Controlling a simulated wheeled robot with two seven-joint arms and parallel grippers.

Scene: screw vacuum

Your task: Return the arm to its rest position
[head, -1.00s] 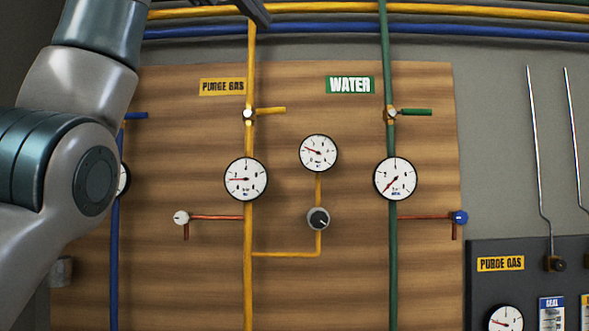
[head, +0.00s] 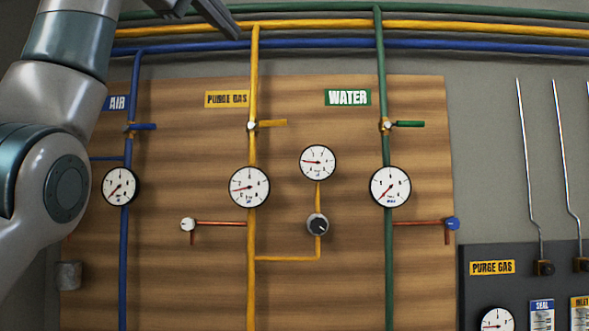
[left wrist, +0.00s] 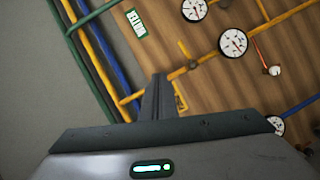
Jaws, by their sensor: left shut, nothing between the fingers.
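My left arm comes in along the left edge of the head view. My left gripper (head: 222,14) shows at the top of that view, cut by the frame's top edge, in front of the overhead pipes. In the left wrist view my left gripper (left wrist: 158,98) is shut, its fingers together with nothing between them. It points toward the wooden panel (head: 330,105) and appears apart from the pipes and valves. My right gripper is in neither view.
On the panel are a blue air pipe (head: 126,250), a yellow purge gas pipe (head: 252,285) and a green water pipe (head: 388,270), with round gauges and valve handles. A dark panel (head: 478,295) stands at the lower right. Overhead pipes (head: 450,45) cross the top.

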